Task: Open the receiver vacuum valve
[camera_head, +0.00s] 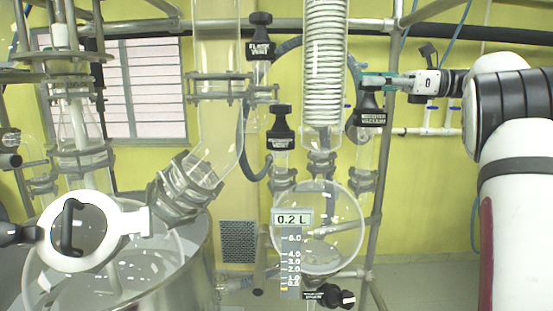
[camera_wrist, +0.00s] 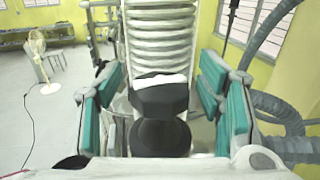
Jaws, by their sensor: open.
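The receiver vacuum valve is a black knob with a labelled skirt (camera_head: 370,117), at the right of the condenser coil; its lettering is small and partly legible. My gripper (camera_head: 366,82) comes in from the right at the level of the knob's top. In the wrist view, the black knob (camera_wrist: 160,138) stands between my gripper's teal fingers (camera_wrist: 163,105), with a visible gap on each side. My gripper is open and holds nothing. The glass under the valve is partly hidden in the wrist view.
The condenser coil (camera_head: 324,75) is close on the left of the valve. Another black valve (camera_head: 281,125) and a flask vent valve (camera_head: 260,45) stand further left. The round receiver flask (camera_head: 345,235) hangs below, with a drain valve (camera_head: 330,296). A metal post runs behind the valve.

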